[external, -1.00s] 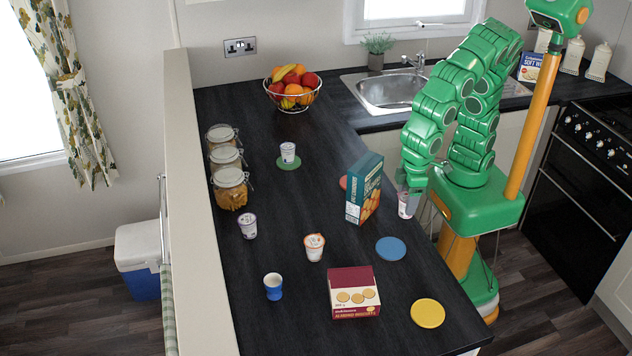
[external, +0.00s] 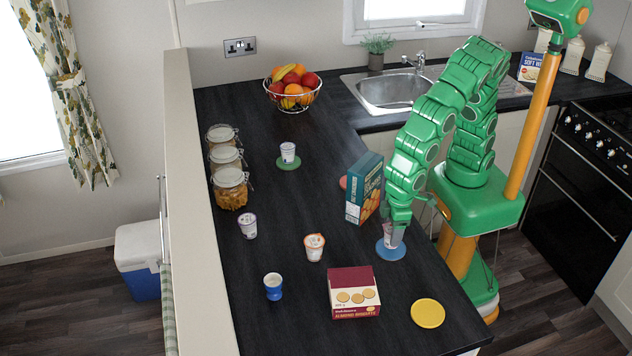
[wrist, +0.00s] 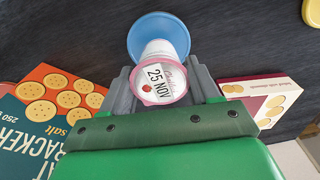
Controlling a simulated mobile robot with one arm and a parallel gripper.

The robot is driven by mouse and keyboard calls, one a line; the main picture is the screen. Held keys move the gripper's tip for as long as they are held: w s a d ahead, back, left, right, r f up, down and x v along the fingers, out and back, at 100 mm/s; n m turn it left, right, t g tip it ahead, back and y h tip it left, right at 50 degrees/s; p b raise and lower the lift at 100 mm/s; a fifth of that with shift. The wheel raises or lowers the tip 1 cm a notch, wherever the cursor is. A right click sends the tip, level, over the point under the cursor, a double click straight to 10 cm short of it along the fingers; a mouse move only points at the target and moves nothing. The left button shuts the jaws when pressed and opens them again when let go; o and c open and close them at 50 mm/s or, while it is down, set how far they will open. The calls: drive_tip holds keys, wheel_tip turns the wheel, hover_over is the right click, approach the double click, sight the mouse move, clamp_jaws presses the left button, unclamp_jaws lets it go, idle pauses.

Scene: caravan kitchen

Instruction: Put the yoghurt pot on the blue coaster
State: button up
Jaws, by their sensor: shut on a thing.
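My gripper (external: 398,226) is shut on a yoghurt pot (external: 390,236), seen in the external view at the blue coaster (external: 391,252). In the wrist view the pot (wrist: 160,76) has a pink rim and a lid printed "25 NOV", and it sits between the two grey fingers (wrist: 165,92). The blue coaster (wrist: 159,28) shows beyond and beneath the pot. The pot appears upright over the coaster; I cannot tell whether its base touches it.
A teal cracker box (external: 364,188) stands close on the left of my gripper. A biscuit box (external: 353,292) and yellow coaster (external: 428,313) lie nearer the front. Other pots stand left (external: 248,225), in the middle (external: 314,247) and on a green coaster (external: 281,166). A blue cup (external: 273,287) stands front left.

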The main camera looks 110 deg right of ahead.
drive_tip(key=shift+f, duration=0.6)
drive_tip(key=o, duration=1.2)
drive_tip(key=shift+f, duration=0.15)
drive_tip(key=r, duration=1.2)
drive_tip(key=shift+s+r, duration=0.15)
drive_tip(key=shift+s, duration=0.2)
drive_tip(key=shift+o, duration=0.5)
